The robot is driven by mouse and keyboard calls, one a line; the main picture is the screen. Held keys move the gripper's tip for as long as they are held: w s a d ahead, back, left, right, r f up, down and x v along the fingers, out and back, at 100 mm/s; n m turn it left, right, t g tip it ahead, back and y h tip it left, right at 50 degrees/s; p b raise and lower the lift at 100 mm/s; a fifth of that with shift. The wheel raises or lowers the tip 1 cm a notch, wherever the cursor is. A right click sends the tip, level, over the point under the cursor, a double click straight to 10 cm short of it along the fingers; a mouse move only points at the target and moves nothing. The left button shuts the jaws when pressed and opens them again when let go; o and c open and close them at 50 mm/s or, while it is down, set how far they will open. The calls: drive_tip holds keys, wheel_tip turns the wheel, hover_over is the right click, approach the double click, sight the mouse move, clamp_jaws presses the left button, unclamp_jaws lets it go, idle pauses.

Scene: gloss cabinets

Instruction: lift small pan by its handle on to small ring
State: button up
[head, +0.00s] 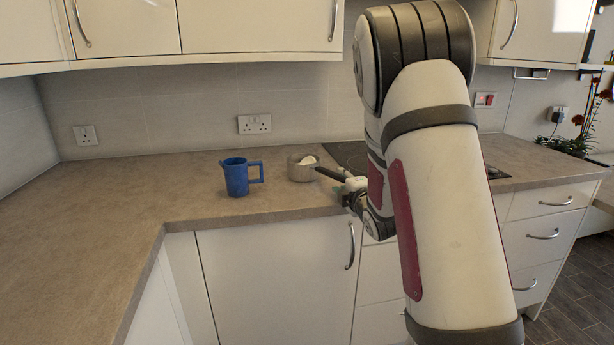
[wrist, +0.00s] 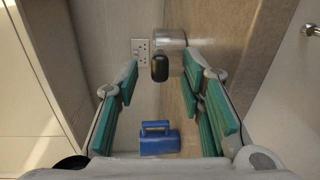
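The small pan (head: 301,170) is a pale metallic pot on the counter, with a dark handle (head: 331,174) pointing right towards my gripper (head: 352,188). In the wrist view the pan (wrist: 171,38) lies ahead of my gripper (wrist: 160,84). Its black handle (wrist: 160,68) points back at the camera and appears between the green-padded fingers. The fingers are wide apart, with clear gaps either side of the handle. I cannot tell whether the handle end is within the fingertips' reach. My arm hides most of the dark hob (head: 346,152); the small ring cannot be made out.
A blue mug (head: 237,177) stands upright left of the pan; it also shows in the wrist view (wrist: 158,138). The left counter (head: 110,215) is clear. Wall cupboards (head: 260,25) hang above, and sockets (head: 254,124) are on the back wall. Drawers (head: 550,235) stand at right.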

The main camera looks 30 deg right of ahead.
sight(333, 172)
drive_tip(key=x, duration=0.7)
drive_tip(key=shift+w, duration=0.15)
clamp_jaws()
drive_tip(key=shift+r, duration=0.15)
